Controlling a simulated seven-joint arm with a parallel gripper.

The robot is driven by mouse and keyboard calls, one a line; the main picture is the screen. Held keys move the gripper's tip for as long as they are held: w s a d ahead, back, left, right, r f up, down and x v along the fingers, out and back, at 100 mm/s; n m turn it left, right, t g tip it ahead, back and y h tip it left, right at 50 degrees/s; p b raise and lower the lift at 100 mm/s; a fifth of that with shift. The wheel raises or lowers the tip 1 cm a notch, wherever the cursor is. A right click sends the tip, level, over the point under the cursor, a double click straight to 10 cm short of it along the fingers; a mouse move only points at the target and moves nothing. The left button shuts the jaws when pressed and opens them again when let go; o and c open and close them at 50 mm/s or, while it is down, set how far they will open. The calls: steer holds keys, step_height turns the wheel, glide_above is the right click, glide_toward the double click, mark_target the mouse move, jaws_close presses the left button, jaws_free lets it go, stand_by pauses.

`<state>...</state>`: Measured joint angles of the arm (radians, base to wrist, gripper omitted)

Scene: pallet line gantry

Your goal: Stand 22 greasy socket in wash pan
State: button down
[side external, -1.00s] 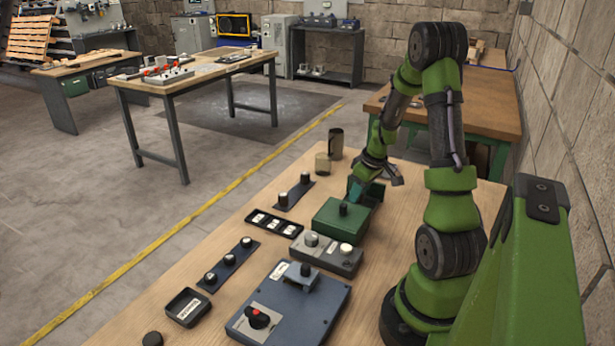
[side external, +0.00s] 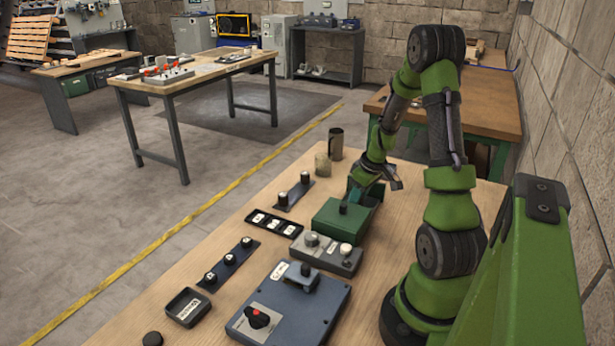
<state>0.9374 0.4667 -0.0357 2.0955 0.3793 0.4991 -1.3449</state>
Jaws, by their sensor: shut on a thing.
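My gripper (side external: 357,193) is low at the rear of the green box (side external: 335,222), close to its dark knob (side external: 343,208). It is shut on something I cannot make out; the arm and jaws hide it. A dark rail (side external: 294,195) left of the green box carries two dark sockets with a gap between them. A nearer rail (side external: 220,273) carries three dark sockets. A small black pan (side external: 187,319) with a white label lies at the front left. I cannot read the socket sizes or the label, so I cannot tell which is the wash pan.
A black tray with labelled compartments (side external: 257,229) lies between the rails and the green box. A grey block with knobs (side external: 327,258) and a blue-grey unit (side external: 320,315) stand nearer. A dark mug (side external: 336,144) and a small tan cup (side external: 322,164) stand behind.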

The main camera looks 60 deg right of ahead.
steer(key=c, duration=0.8)
jaws_free()
steer(key=shift+o, duration=0.5)
steer(key=o, duration=0.4)
steer(key=shift+d+r, duration=0.1)
steer(key=shift+r, duration=3.4)
